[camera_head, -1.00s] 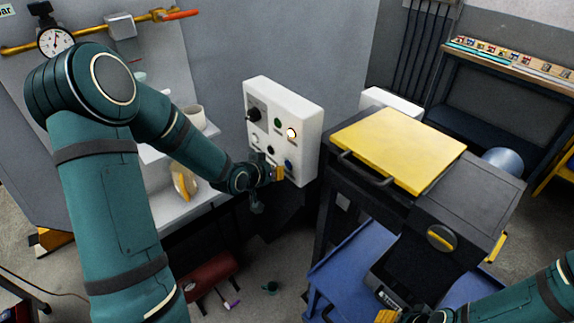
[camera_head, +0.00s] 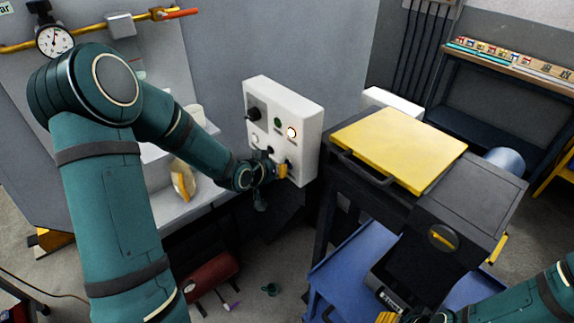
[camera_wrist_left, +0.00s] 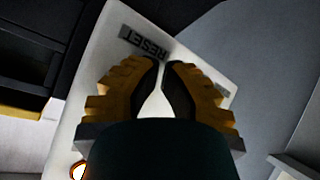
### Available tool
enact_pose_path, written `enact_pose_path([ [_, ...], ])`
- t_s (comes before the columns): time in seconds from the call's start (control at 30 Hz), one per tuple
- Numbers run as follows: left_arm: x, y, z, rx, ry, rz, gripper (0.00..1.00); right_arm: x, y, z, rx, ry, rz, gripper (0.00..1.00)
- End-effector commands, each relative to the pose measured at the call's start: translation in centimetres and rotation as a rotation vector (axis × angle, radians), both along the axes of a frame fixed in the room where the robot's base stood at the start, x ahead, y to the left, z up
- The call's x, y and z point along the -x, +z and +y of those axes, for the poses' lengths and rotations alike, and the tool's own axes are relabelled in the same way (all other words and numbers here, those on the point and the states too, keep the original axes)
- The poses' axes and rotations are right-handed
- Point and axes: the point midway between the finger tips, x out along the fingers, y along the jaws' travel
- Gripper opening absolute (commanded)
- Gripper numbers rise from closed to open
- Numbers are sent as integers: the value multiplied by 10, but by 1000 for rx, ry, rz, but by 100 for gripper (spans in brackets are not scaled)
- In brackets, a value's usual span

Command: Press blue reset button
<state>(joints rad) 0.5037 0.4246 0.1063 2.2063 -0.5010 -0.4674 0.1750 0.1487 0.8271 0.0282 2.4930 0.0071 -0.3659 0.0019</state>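The white control panel (camera_head: 312,130) stands on the wall side, with a dark knob, a green button and a lit lamp. My left gripper (camera_head: 284,171) is at the panel's lower right, its yellow fingertips at the place of the blue reset button. The button itself is hidden behind the fingers, and I cannot tell whether they touch it. In the left wrist view, the fingers (camera_wrist_left: 163,68) are drawn together with tips nearly meeting, just below an upside-down RESET label (camera_wrist_left: 146,43). My right gripper (camera_head: 390,317) is partly cut off at the bottom edge; its opening is unclear.
A dark machine with a yellow lid (camera_head: 398,148) stands right of the panel, close to my left gripper. A white shelf (camera_head: 170,213) lies under my left arm. A red cylinder (camera_head: 212,272) is on the floor below. A blue surface (camera_head: 345,262) is at the lower middle.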

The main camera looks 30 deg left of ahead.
Motion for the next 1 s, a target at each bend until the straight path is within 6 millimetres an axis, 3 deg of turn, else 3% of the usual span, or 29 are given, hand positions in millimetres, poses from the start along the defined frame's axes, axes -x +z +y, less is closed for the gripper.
enact_pose_path([
  [0.67,-3,0,-2,0,0,0,0,0,-2,0,0,0,0,47],
  [1.0,10,0,4,0,0,-1,0,0,-2,0,0,0,0,47],
])
